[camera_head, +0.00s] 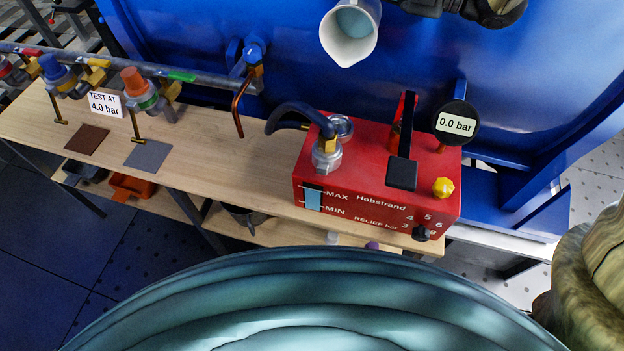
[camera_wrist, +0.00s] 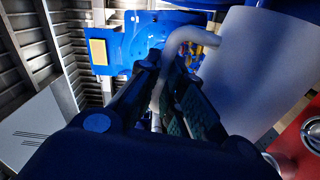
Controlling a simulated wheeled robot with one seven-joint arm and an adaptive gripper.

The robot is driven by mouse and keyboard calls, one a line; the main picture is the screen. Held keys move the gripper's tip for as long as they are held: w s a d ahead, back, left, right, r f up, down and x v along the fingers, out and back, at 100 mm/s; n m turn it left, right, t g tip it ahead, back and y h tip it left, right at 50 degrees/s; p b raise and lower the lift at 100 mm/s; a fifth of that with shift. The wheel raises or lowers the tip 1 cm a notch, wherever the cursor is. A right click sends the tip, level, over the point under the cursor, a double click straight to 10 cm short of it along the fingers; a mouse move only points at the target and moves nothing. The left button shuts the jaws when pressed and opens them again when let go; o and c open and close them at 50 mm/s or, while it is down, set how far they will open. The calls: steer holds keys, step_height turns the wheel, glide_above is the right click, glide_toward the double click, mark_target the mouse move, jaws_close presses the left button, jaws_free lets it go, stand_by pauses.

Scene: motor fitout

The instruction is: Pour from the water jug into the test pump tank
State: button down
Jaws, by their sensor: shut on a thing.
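The white water jug (camera_head: 368,45) is at the top of the head view, above and behind the tank, tilted with its spout toward the bottom of the picture. Pale blue water shows inside it. No falling stream shows. In the wrist view the jug (camera_wrist: 245,75) fills the right side, and my gripper (camera_wrist: 168,78) is shut on its curved handle. The red test pump tank (camera_head: 375,170) stands on the bench, apart from the jug. Its sight strip shows blue between the MIN and MAX marks. The tank also shows in the wrist view (camera_wrist: 297,142).
The tank carries a black lever (camera_head: 403,165), a yellow knob (camera_head: 443,187), a hose fitting (camera_head: 327,157) and a round 0.0 bar gauge (camera_head: 457,122). A pipe with valves (camera_head: 140,88) runs along the left. The wooden bench (camera_head: 225,150) is mostly clear left of the tank.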

mark_target(359, 31)
steer(key=shift+w+d+f+m+p, duration=0.3)
steer(key=shift+w+f+m+p, duration=0.35)
steer(key=shift+w+m+p, duration=0.2)
steer(key=shift+w+d+f+m+p, duration=0.25)
steer(key=shift+w+f+m+p, duration=0.4)
steer(key=shift+w+m, duration=0.3)
steer(key=shift+w+d+f+m+p, duration=0.1)
steer(key=shift+w+f+m+p, duration=0.05)
steer(key=shift+m+p, duration=0.45)
steer(key=w+f+m+p, duration=0.1)
steer(key=f+m+p, duration=0.1)
steer(key=shift+w+d+f+m+p, duration=0.1)
steer(key=shift+w+d+m+p, duration=0.2)
steer(key=shift+w, duration=0.1)
step_height(359, 31, down, 5)
steer(key=m+p, duration=0.4)
steer(key=m, duration=0.1)
steer(key=shift+w+m, duration=0.15)
steer(key=shift+m, duration=0.25)
steer(key=shift+s+a+f+m+p, duration=0.15)
steer(key=shift+f+m+p, duration=0.25)
steer(key=shift+f+m, duration=0.25)
steer(key=shift+s+d+f+m+p, duration=0.15)
steer(key=shift+f+m+p, duration=0.25)
steer(key=shift+f+m, duration=0.25)
steer(key=shift+a, duration=0.1)
steer(key=shift+r+p, duration=3.05)
steer(key=shift+r, duration=2)
steer(key=shift+w, duration=0.1)
